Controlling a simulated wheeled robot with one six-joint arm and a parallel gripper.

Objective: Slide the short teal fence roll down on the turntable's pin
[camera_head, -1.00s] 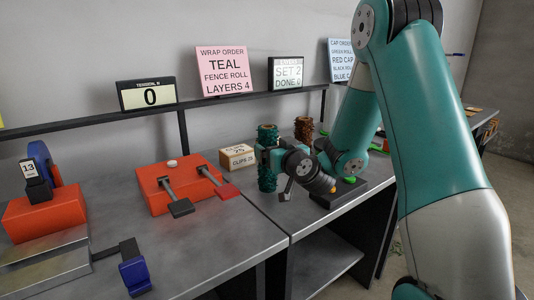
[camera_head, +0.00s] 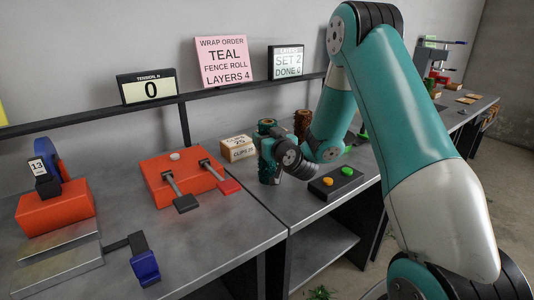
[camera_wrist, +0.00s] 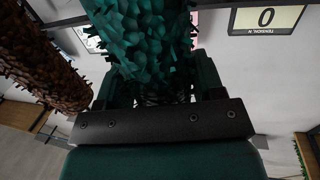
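The teal fence roll (camera_head: 266,150) stands upright on the bench, partly hidden by my gripper (camera_head: 264,152). In the wrist view the textured teal roll (camera_wrist: 152,45) fills most of the space between the two dark fingers of my gripper (camera_wrist: 160,85). The fingers lie close along both its sides. I cannot tell whether they press on it.
A brown roll (camera_head: 302,124) stands just behind the teal one, and also shows in the wrist view (camera_wrist: 40,62). A clips box (camera_head: 238,149) is to the left. A black button box (camera_head: 335,182) stands right. A red block with levers (camera_head: 180,175) is further left.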

